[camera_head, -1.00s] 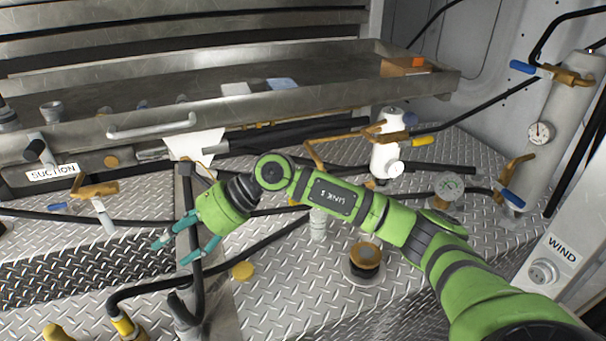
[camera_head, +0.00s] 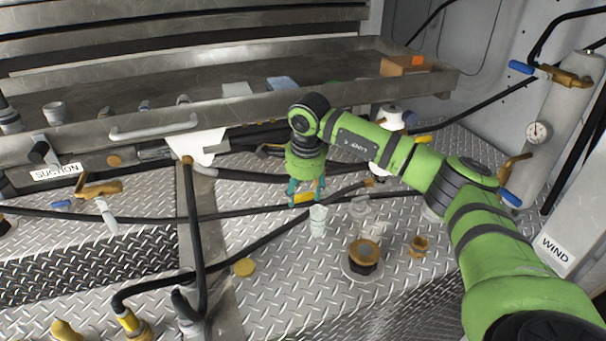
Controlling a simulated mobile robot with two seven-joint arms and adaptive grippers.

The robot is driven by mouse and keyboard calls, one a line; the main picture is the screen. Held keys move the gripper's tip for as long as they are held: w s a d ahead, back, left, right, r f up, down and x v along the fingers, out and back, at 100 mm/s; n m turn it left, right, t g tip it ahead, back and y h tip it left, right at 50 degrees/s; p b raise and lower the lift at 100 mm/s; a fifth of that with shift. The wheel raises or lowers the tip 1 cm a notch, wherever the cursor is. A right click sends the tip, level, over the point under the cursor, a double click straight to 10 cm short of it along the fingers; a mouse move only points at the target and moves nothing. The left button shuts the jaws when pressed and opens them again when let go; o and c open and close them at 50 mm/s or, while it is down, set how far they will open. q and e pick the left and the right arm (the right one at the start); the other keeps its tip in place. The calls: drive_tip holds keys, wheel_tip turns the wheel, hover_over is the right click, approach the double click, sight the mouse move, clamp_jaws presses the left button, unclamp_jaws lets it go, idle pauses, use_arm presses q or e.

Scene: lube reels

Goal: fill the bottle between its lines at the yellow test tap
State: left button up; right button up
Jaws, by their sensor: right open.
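A small pale bottle (camera_head: 318,221) stands upright on the tread-plate deck; its lines are too small to make out. My right gripper (camera_head: 306,193) points down just above and to the left of the bottle, fingers apart. The right fingertip overlaps the bottle's top edge in the picture; I cannot tell whether they touch. A yellow piece (camera_head: 304,198) shows between the fingers, apparently behind them. A yellow tap handle (camera_head: 424,139) shows behind my right arm, beside a white cylinder (camera_head: 391,117); the spout is hidden by my arm. My left gripper is out of view.
A black-and-brass cup (camera_head: 363,256) and a small brass fitting (camera_head: 418,245) stand right of the bottle. A yellow cap (camera_head: 245,267) lies on the deck. Black hoses (camera_head: 193,240) cross at left. A steel tray (camera_head: 300,108) spans the back.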

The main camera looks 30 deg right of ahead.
drive_tip(key=shift+w+f, duration=0.2)
drive_tip(key=shift+f, duration=0.65)
clamp_jaws()
drive_tip(key=shift+s+d+r+y+b, duration=0.1)
drive_tip(key=shift+d+r+y+b, duration=0.15)
drive_tip(key=shift+y, duration=0.25)
drive_tip(key=shift+d+r+y+b, duration=0.1)
drive_tip(key=shift+r+y+b, duration=0.05)
drive_tip(key=shift+y+b, duration=0.3)
drive_tip(key=shift+d+r+t+y, duration=0.1)
drive_tip(key=shift+r+t+y, duration=0.35)
drive_tip(key=shift+y, duration=0.2)
drive_tip(key=shift+r, duration=0.15)
